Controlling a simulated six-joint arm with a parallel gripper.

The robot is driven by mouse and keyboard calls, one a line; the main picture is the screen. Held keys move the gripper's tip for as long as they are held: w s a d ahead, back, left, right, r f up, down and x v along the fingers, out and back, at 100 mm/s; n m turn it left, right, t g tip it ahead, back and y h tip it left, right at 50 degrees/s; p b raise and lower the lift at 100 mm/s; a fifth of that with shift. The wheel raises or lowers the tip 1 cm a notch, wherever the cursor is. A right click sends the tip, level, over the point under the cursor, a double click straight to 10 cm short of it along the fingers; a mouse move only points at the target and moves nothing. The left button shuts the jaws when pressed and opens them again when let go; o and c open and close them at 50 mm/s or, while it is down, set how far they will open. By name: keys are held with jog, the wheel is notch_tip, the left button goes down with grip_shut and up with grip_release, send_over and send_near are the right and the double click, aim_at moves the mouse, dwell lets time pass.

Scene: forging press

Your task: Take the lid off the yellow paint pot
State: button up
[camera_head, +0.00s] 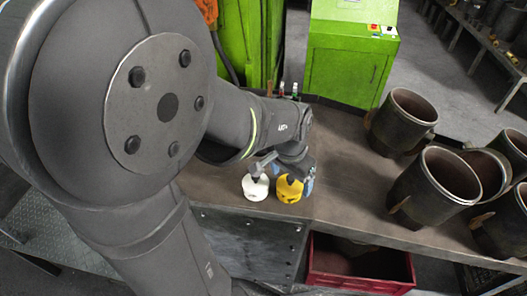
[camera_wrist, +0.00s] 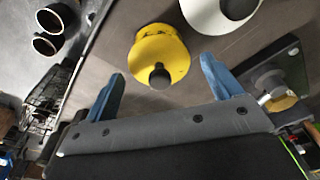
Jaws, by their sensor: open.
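The yellow paint pot (camera_head: 289,191) stands upright on the brown bench near its front edge, with my gripper just above and beside it. In the wrist view the pot (camera_wrist: 172,47) shows from above with a dark round knob (camera_wrist: 160,77) on its lid. My gripper (camera_wrist: 162,68) is open, with its blue fingers on either side of the knob in that view and nothing held. Whether the fingers are level with the knob I cannot tell. In the head view the gripper partly covers the pot's top.
A white pot (camera_head: 256,188) with a dark knob stands close to the left of the yellow one. Several large dark metal cylinders (camera_head: 402,122) stand at the right of the bench. A red crate (camera_head: 360,283) is below the front edge. Bench between pots and cylinders is clear.

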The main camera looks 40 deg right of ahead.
jog(key=shift+c, duration=0.4)
jog(key=c, duration=1)
jog(key=shift+o, duration=0.2)
